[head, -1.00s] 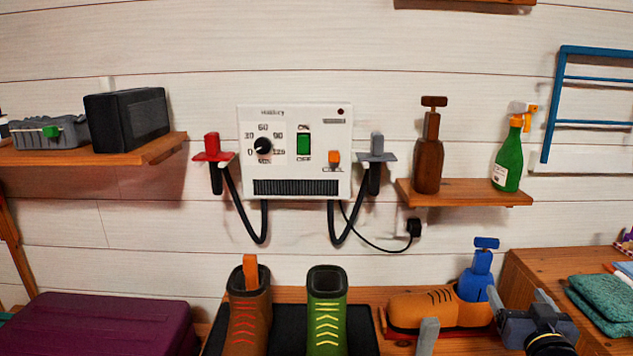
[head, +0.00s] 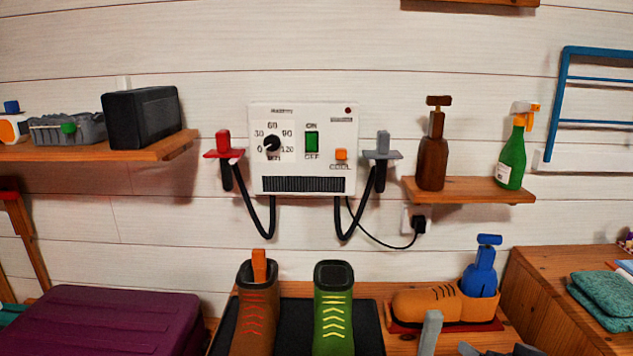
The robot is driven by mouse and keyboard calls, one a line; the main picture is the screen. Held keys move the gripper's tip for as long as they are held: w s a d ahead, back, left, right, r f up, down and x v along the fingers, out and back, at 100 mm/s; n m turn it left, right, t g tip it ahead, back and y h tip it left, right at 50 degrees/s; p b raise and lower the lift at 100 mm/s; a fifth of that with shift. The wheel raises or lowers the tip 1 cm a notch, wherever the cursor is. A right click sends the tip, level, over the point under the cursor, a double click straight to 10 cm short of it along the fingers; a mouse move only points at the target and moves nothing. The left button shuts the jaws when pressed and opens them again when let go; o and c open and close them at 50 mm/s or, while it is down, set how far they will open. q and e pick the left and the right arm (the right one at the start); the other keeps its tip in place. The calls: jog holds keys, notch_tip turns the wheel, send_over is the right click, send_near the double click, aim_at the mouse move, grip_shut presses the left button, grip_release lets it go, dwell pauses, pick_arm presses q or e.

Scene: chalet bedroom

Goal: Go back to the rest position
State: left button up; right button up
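A small part of my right gripper (head: 500,350) shows at the bottom edge of the head view, right of centre. It is mostly cut off by the frame, so I cannot tell whether it is open or shut. It is below and in front of the tan shoe (head: 425,305), and nothing can be seen held in it. My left gripper is out of view.
A brown boot (head: 257,315) and green boot (head: 333,315) stand on a black mat (head: 370,330). A grey upright piece (head: 430,332) stands near the tan shoe. A purple case (head: 105,320) lies left. A white control box (head: 303,150) hangs on the wall.

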jog(key=s+a+f+n+g+y, duration=0.1)
jog(key=s+a+f+g+y, duration=0.15)
jog(key=s+a, duration=0.45)
jog(key=s+a+f+n+g+y, duration=0.1)
jog(key=s+a+f+g+y, duration=0.1)
jog(key=s+a+g, duration=0.35)
jog(key=s+r+t+p, duration=0.1)
jog(key=s+r+p, duration=0.2)
jog(key=r+p, duration=1.3)
jog(key=shift+a+r, duration=0.2)
jog(key=shift+r, duration=0.1)
